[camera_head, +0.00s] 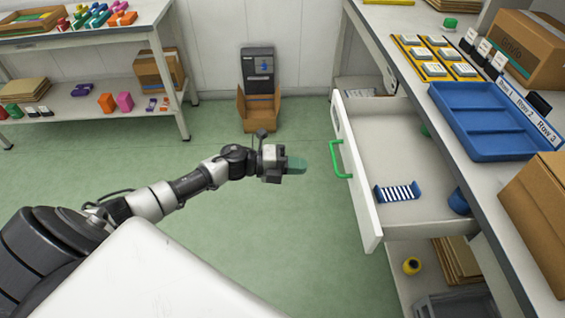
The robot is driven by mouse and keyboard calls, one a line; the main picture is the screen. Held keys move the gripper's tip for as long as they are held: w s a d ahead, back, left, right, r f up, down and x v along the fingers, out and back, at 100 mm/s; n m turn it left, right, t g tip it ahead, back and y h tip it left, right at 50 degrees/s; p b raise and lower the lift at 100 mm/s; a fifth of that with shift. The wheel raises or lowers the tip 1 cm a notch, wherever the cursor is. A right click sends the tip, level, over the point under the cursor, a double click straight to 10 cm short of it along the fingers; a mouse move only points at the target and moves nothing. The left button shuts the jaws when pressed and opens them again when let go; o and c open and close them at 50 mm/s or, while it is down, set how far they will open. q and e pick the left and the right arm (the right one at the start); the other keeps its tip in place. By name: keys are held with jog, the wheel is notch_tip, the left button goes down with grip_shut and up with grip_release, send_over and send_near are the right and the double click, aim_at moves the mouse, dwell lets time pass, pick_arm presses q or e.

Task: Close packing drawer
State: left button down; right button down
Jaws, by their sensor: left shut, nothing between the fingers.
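The packing drawer (400,214) is pulled well out from under the right-hand bench. Its white front (357,190) faces left and carries a green handle (338,160). Inside lie a blue rack with white stripes (398,192), a blue object at the right, partly hidden by the bench, and a small green item at the back. My left gripper (298,165) is shut and empty, a short way left of the handle and apart from it. My right gripper is not in view.
The bench (395,75) holds a blue tray (485,115) labelled with rows, yellow trays and cardboard boxes. Below the drawer are a yellow round item (411,265) and cardboard. A cardboard bin (260,108) stands at the back wall. Green floor (225,240) left of the drawer is clear.

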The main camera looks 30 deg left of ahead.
pick_arm(q)
jog(key=x, duration=0.6)
jog(key=shift+d+r+p, duration=0.15)
jog(key=shift+r+p, duration=0.2)
jog(key=shift+r, duration=0.25)
jog(key=shift+w, duration=0.15)
